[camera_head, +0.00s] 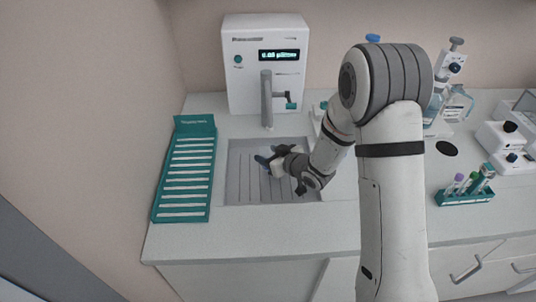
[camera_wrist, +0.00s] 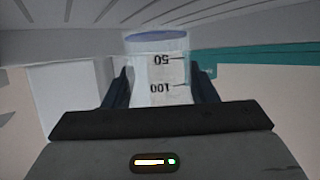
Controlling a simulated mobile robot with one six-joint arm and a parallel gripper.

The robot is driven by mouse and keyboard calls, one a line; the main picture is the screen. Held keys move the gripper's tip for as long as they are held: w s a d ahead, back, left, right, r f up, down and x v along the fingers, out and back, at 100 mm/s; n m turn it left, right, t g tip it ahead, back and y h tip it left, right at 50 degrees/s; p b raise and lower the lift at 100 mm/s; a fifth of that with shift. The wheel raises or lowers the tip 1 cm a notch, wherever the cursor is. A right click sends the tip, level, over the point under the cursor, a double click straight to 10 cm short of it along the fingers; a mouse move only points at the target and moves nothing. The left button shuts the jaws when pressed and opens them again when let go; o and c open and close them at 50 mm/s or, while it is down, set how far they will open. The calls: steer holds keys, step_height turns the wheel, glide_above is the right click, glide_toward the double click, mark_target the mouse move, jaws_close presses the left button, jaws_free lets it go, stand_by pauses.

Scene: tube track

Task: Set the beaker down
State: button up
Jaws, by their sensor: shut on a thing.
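A clear beaker (camera_wrist: 158,75) with dark marks reading 50 and 100 shows between my fingers in the wrist view. Its marks appear upside down there, with the 50 end and a bluish oval end toward the grooved surface at the top. My gripper (camera_wrist: 159,86) is shut on the beaker, one dark finger on each side. In the head view my gripper (camera_head: 272,157) is over the grey sink (camera_head: 234,180) with its grooved floor. The beaker cannot be made out clearly there, and I cannot tell whether it touches the floor.
A white dispenser (camera_head: 247,92) with a spout stands behind the sink. A teal rack (camera_head: 161,207) with pale slats lies left of it. At right are a teal tube holder (camera_head: 454,198) and other lab instruments. The counter in front of the sink (camera_head: 220,236) is clear.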

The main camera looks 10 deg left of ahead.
steer(key=shift+f+b, duration=0.4)
steer(key=shift+f, duration=0.05)
steer(key=o, duration=1)
steer(key=shift+r, duration=0.1)
steer(key=shift+r+p, duration=0.55)
steer(key=shift+p, duration=0.2)
steer(key=shift+s+d+r, duration=0.1)
steer(key=shift+d+r, duration=0.1)
steer(key=shift+r, duration=0.05)
steer(key=b+v, duration=0.1)
steer(key=v, duration=1)
steer(key=shift+s+d, duration=0.2)
steer(key=shift+d, duration=0.05)
